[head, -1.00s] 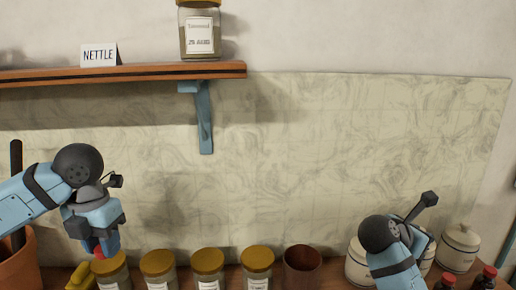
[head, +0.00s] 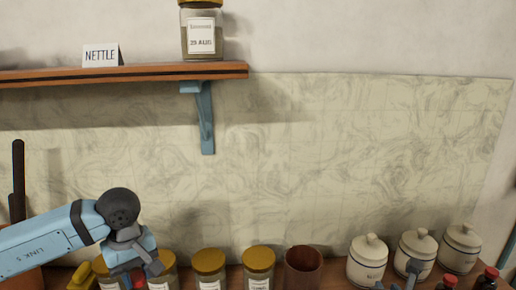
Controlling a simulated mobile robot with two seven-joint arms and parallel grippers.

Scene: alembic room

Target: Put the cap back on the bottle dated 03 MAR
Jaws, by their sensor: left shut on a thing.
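My left gripper (head: 136,277) is low at the left, over the row of gold-lidded jars. It is shut on a small red thing (head: 139,279), which looks like a cap and is mostly hidden by the jaws. Two small dark bottles with red tops stand at the bottom right, one bottle (head: 447,282) left of the other bottle (head: 488,277). No 03 MAR date is readable, and I cannot tell which bottle bears it. A grey-blue end part of my right arm (head: 413,268) shows in front of the canisters; its jaws cannot be made out.
Gold-lidded jars (head: 208,262) and a brown cup (head: 303,268) line the counter. White lidded canisters (head: 368,262) stand right of them. Above, a wooden shelf (head: 130,73) holds a NETTLE card (head: 102,56) and a labelled jar (head: 201,32).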

